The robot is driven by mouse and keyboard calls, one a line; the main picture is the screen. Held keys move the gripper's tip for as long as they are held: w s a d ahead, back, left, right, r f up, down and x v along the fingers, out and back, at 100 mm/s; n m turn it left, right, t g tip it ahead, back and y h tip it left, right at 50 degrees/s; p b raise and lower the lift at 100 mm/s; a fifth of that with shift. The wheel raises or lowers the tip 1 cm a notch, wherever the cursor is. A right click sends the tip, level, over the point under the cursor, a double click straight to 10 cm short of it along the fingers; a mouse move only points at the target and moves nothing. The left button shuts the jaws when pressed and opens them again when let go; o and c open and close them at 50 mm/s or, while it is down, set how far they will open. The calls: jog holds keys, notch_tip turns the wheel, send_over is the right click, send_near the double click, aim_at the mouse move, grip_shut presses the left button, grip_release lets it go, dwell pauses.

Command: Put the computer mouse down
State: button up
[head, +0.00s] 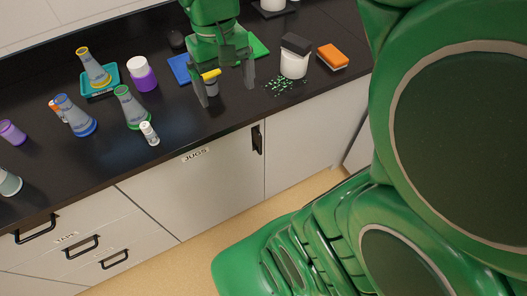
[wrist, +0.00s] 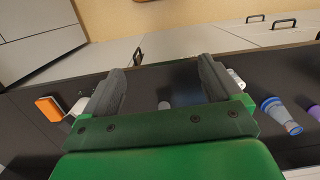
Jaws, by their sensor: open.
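My gripper (head: 224,80) is open over the counter near its front edge, fingers pointing down. In the wrist view my gripper (wrist: 163,68) shows its two fingers apart with nothing clasped. A small grey jar with a yellow top (head: 211,82) shows beside the left finger in the head view; I cannot tell its exact depth relative to the finger. No mouse shows clearly in either view.
Right are a white tub (head: 294,66) with a dark block on top, scattered green bits (head: 284,85) and an orange block (head: 332,55). Flasks (head: 131,108) and a purple jar (head: 143,76) stand left.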

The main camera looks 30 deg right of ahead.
jog(key=s+f, duration=0.5)
jog(key=s, duration=0.9)
jog(key=shift+s+d+f+g, duration=0.15)
jog(key=shift+s+d+g, duration=0.1)
jog(key=shift+s+g, duration=0.05)
